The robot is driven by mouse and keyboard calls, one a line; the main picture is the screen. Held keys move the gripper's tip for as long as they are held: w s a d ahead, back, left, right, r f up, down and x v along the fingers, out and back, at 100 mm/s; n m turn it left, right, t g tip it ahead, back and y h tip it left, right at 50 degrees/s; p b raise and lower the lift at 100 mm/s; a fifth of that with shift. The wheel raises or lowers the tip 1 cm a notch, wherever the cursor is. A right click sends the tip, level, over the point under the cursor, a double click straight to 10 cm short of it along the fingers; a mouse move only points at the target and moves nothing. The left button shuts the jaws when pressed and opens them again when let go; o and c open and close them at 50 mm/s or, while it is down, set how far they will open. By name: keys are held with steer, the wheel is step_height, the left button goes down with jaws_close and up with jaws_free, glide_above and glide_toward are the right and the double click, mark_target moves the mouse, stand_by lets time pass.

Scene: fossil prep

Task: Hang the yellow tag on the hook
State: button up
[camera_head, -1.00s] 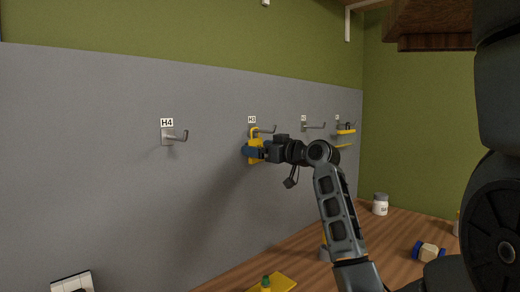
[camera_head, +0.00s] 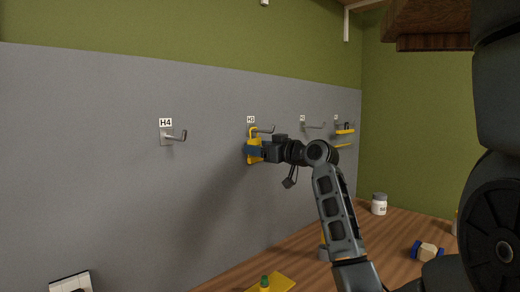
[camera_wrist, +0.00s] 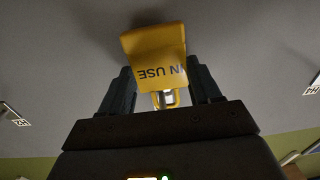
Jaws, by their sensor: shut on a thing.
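The yellow tag (camera_head: 254,146) is upright at hook H3 (camera_head: 264,129) on the grey wall panel. My gripper (camera_head: 254,152) is shut on the tag's body, with its fingers at the tag's sides. In the wrist view the tag (camera_wrist: 154,46) shows the words "IN USE" upside down between my fingers (camera_wrist: 158,88). The top loop of the tag is at the H3 hook's rod in the head view. I cannot tell whether the rod passes through the loop.
Hook H4 (camera_head: 174,136) is empty at the left. Two more hooks are to the right; the farthest holds a yellow item (camera_head: 344,131). A white jar (camera_head: 379,204), a blue-ended block (camera_head: 427,251) and a yellow plate (camera_head: 272,284) are on the wooden surface below.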

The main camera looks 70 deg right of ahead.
mark_target(255, 144)
jaws_close()
steer(key=shift+r, duration=0.15)
steer(key=shift+r, duration=0.2)
steer(key=shift+s+a, duration=0.1)
steer(key=shift+s, duration=0.05)
stand_by(0.3)
steer(key=v, duration=0.2)
steer(key=shift+s+a, duration=0.2)
steer(key=shift+s, duration=0.1)
steer(key=shift+r, duration=0.15)
stand_by(0.4)
